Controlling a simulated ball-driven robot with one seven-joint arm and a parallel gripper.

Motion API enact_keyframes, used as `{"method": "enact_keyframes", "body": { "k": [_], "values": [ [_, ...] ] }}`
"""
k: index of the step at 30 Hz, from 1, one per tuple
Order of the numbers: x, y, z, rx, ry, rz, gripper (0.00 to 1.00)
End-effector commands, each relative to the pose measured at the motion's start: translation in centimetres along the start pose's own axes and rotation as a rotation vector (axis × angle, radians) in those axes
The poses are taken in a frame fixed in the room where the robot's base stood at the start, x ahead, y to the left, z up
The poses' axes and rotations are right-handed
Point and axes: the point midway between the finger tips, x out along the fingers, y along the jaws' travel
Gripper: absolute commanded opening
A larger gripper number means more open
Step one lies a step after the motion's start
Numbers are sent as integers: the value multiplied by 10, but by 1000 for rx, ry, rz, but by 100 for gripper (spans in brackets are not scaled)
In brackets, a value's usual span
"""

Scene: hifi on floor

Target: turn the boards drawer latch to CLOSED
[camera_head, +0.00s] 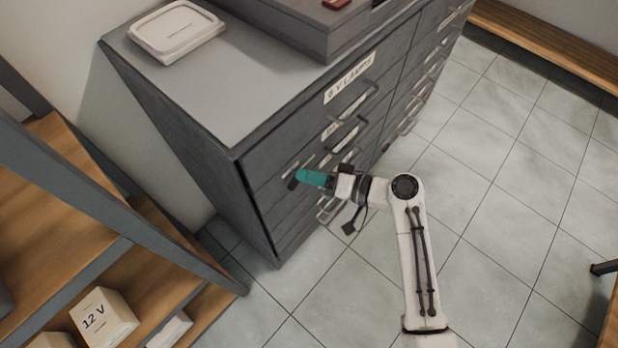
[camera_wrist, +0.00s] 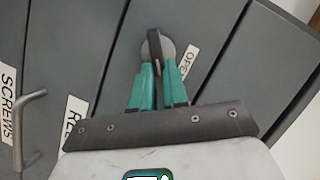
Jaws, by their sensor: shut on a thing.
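In the wrist view the latch is a dark lever (camera_wrist: 153,42) on a round pale grey disc (camera_wrist: 168,50), set on the grey cabinet front. My gripper (camera_wrist: 158,70) has its teal fingers shut on the lower part of the lever, one on each side. The lever stands nearly upright in this view. A white label beginning "OPE" (camera_wrist: 189,63) is to the right of the disc; the rest of its word is hidden. In the head view my gripper (camera_head: 300,176) is at the left part of the cabinet front, against the dark latch (camera_head: 292,183). No "boards" label is readable.
The grey drawer cabinet (camera_head: 215,100) has several handles and a "6 V LAMPS" label (camera_head: 348,80). A white lidded box (camera_head: 175,32) lies on top. A wooden-shelved rack (camera_head: 60,190) with a "12 V" box (camera_head: 103,315) stands at left. The tiled floor at right is mostly clear.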

Motion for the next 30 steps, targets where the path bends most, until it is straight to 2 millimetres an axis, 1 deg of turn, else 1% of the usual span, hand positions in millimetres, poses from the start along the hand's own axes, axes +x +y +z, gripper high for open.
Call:
{"method": "enact_keyframes", "body": {
  "k": [1, 9, 15, 21, 30],
  "values": [
    [0, 5, 1, 40, 2, -15, 0],
    [0, 11, 2, 267, 2, -109, 0],
    [1, 14, 3, 402, 2, -165, 0],
    [1, 16, 4, 496, 2, -204, 0],
    [2, 17, 4, 556, 2, -229, 0]
  ]
}}
